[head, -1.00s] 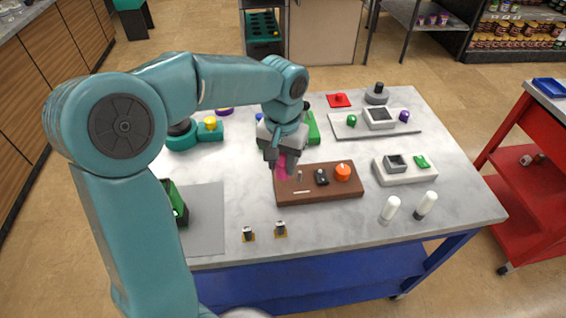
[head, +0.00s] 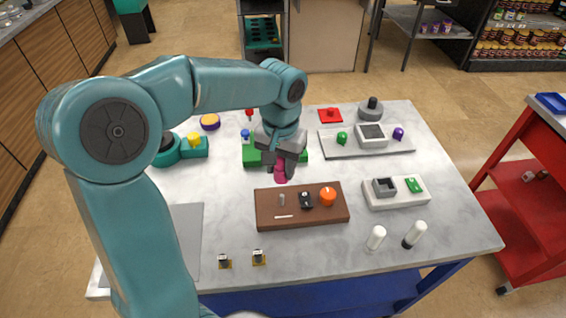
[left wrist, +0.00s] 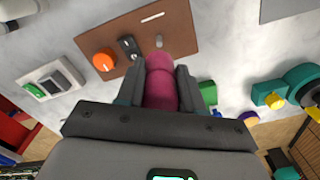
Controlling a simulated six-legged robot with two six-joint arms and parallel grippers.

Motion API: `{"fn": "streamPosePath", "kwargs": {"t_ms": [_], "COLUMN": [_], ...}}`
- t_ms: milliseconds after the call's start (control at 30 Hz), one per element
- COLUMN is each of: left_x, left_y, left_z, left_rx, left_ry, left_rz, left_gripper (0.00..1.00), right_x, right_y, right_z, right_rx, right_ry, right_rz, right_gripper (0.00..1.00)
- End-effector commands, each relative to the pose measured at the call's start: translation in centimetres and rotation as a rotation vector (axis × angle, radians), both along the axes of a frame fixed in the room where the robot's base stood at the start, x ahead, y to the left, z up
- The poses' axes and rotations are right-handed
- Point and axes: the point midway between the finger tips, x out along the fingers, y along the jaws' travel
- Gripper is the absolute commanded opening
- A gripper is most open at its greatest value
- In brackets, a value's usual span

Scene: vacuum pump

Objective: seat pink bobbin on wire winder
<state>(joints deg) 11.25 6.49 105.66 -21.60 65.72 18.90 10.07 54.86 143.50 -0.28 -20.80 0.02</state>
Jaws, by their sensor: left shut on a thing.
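My left gripper (head: 280,162) is shut on the pink bobbin (head: 281,174), which points down below the fingers. In the left wrist view the bobbin (left wrist: 160,85) lies between the two dark fingers (left wrist: 158,95). The brown board (head: 265,217), which looks like the wire winder, has a short grey post (head: 282,200), a black part (head: 306,200) and an orange knob (head: 327,196). The bobbin appears just beyond the board's back edge, off the post; its height is unclear. The post also shows in the wrist view (left wrist: 159,41). My right gripper is not in view.
A green block (head: 252,156) sits behind my gripper. A teal unit with a yellow knob (head: 194,139) stands to the left. A grey tray (head: 345,147) and a white unit (head: 400,200) are to the right. Two white cylinders (head: 376,238) (head: 415,234) stand near the front right.

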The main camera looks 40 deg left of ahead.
Motion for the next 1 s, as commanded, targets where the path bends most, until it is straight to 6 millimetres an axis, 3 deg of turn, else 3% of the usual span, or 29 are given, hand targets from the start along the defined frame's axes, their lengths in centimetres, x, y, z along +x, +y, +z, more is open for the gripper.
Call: {"fn": "streamPosePath", "kwargs": {"t_ms": [600,1000], "left_x": [0.3,0.4], "left_y": [0.1,0.0], "left_z": [-5.4,-5.6], "left_rx": [0.0,0.0], "left_ry": [0.001,0.0], "left_rz": [0.0,0.0], "left_gripper": [0.0,0.0], "right_x": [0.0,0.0], "right_y": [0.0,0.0], "right_z": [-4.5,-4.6], "right_rx": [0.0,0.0], "right_ry": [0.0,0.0], "right_rz": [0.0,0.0], "right_gripper": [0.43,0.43]}}
